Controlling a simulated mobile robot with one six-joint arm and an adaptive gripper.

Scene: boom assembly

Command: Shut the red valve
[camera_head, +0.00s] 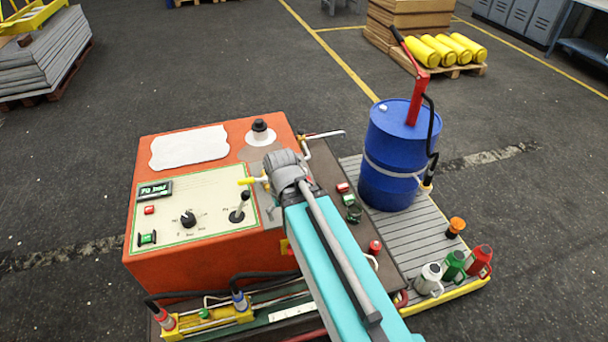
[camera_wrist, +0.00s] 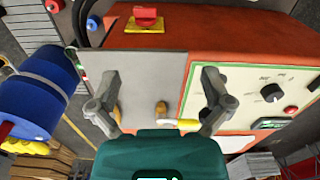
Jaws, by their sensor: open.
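In the wrist view, a red valve knob (camera_wrist: 146,13) sits on a yellow plate (camera_wrist: 143,28) at the top, on the orange machine (camera_wrist: 225,47). In the head view the knob is not visible; a sliver of yellow (camera_head: 284,246) shows on the machine's front beside my arm. My gripper (camera_wrist: 160,103) has its two grey fingers spread wide, with nothing held. The knob lies beyond the fingers, apart from them. A yellow-tipped lever (camera_wrist: 187,125) and a brass fitting (camera_wrist: 161,108) appear between the fingers. In the head view my gripper (camera_head: 272,183) is over the machine's right part.
A blue drum (camera_head: 392,150) with a red hand pump (camera_head: 418,97) stands on a grated platform right of the machine. Several cans (camera_head: 455,264) stand at its front. A control panel (camera_head: 190,212) with knobs tops the machine. Open floor lies to the left.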

